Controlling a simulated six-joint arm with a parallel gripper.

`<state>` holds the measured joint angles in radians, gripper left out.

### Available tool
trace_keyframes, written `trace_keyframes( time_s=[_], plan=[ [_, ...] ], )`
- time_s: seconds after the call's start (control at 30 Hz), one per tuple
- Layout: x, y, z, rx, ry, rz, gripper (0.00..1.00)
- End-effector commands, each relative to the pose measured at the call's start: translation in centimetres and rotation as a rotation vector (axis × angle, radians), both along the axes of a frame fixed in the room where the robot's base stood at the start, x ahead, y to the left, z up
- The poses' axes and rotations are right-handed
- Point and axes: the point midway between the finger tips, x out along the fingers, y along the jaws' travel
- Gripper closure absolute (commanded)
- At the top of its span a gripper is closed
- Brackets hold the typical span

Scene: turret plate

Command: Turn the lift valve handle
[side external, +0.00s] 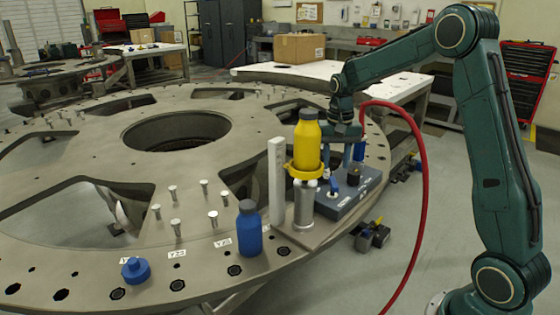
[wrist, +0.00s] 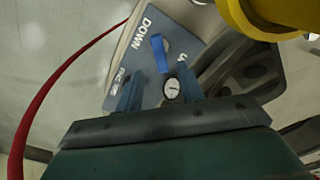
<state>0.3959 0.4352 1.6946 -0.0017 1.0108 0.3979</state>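The lift valve is a grey box (side external: 349,197) on the rim of the turret plate. Its blue handle (side external: 334,187) stands on the top face. In the wrist view the blue handle (wrist: 160,52) lies on the panel between the printed words DOWN and UP, and a round gauge (wrist: 172,88) sits below it. My gripper (side external: 346,160) is above the box, pointing down. In the wrist view my gripper (wrist: 158,76) has its fingers apart, with the handle and gauge in the gap between them in the picture. I see no contact with the handle.
A yellow bottle (side external: 307,142) stands in a yellow ring on a metal post, close to my gripper. A white upright bar (side external: 276,182) and a blue bottle (side external: 249,230) stand nearby. A red hose (side external: 424,190) arcs to the right. The turret plate (side external: 95,190) spreads left.

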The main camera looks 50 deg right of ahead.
Motion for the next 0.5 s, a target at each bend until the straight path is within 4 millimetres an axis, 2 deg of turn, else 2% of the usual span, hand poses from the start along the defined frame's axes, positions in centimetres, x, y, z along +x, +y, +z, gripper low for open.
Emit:
trace_keyframes(
  time_s=[0.2,0.5],
  plan=[
    [0.1,0.0,3.9,-0.001,-0.004,0.000,0.62],
    [0.0,0.0,7.4,-0.001,-0.002,0.000,0.62]
  ],
)
